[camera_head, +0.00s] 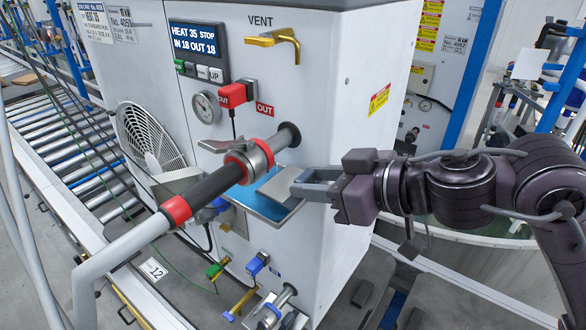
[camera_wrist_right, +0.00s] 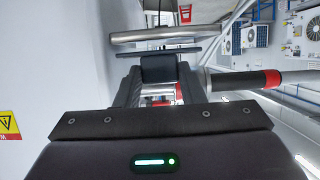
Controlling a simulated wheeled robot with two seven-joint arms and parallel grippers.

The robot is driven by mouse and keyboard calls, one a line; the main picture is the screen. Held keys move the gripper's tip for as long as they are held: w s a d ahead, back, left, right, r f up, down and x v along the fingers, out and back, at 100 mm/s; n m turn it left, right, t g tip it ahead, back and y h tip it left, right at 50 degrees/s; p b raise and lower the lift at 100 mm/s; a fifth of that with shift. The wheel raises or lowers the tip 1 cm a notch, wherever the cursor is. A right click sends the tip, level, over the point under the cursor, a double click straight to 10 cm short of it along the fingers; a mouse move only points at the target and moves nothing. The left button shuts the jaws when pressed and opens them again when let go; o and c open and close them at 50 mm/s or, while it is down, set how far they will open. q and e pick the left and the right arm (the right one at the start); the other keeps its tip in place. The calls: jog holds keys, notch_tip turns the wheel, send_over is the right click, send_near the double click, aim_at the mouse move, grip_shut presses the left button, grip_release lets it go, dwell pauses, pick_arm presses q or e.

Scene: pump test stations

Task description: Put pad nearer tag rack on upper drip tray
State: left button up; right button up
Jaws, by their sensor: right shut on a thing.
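My right gripper (camera_head: 300,187) comes in from the right and is shut on a flat grey pad (camera_head: 275,186). The pad is over the right part of the upper drip tray (camera_head: 252,205), a shallow tray with a blue floor on the machine's front. I cannot tell whether the pad touches the tray. In the right wrist view, the pad (camera_wrist_right: 158,68) shows as a dark square at the fingertips. My left gripper is not in view. I cannot make out a tag rack.
A thick pipe with red rings (camera_head: 212,187) crosses in front of the tray's left side. The white machine (camera_head: 325,120) carries a red OUT valve (camera_head: 236,95) and a yellow VENT handle (camera_head: 275,38). A roller conveyor (camera_head: 65,145) lies at left. Blue and green valves sit below.

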aim_at(309, 181)
jog(key=shift+w+a+r+p, duration=0.1)
jog(key=shift+w+a+p, duration=0.25)
jog(key=shift+a, duration=0.3)
jog(key=shift+w+a+r+p, duration=0.1)
jog(key=shift+w+a+p, duration=0.1)
jog(key=shift+w+a, duration=0.35)
jog(key=shift+w+a+f, duration=0.2)
jog(key=shift+a+f, duration=0.1)
jog(key=shift+f, duration=0.2)
jog(key=shift+w+a+f, duration=0.15)
jog(key=shift+a+f, duration=0.15)
jog(key=shift+f, duration=0.2)
jog(key=shift+c, duration=0.4)
jog(key=shift+s+d, duration=0.1)
jog(key=shift+d, duration=0.05)
jog(key=shift+f, duration=0.1)
jog(key=o, duration=1.1)
jog(key=shift+f, duration=0.1)
